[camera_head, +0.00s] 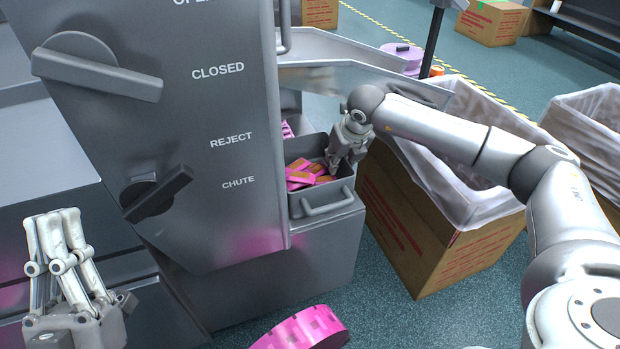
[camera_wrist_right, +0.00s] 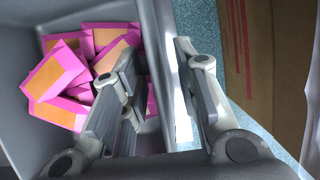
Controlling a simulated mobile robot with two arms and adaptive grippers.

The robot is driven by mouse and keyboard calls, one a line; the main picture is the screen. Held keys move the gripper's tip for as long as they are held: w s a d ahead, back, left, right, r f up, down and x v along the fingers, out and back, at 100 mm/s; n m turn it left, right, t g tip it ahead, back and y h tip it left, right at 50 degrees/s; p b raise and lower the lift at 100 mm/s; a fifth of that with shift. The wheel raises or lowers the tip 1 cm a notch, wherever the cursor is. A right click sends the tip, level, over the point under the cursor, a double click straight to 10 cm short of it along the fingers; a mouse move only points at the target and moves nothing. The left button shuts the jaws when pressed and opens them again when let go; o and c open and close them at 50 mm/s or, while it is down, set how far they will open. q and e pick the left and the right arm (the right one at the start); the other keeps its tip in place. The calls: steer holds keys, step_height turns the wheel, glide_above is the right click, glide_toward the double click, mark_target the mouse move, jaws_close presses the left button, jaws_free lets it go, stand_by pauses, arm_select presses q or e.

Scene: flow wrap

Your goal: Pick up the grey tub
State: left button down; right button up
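The grey tub (camera_head: 322,193) sits in a recess of the grey machine, with a bar handle on its front wall. It holds several pink-and-orange wrapped packs (camera_head: 303,176). It also shows in the right wrist view (camera_wrist_right: 153,20). My right gripper (camera_head: 335,167) is at the tub's right wall, pointing down. In the right wrist view its fingers (camera_wrist_right: 160,75) are apart, one on the inner side of the wall and one on the outer side, with gaps visible. My left gripper (camera_head: 57,218) is empty at lower left, away from the tub; its finger spacing is unclear.
The machine panel (camera_head: 215,115) with two dark knobs stands left of the tub. A cardboard box (camera_head: 415,235) with a white liner stands close on the right. A pink roll (camera_head: 305,330) lies at the bottom. Floor shows in front of the box.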

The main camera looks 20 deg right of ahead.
jaws_close()
steer(key=shift+w, duration=0.1)
stand_by(0.5)
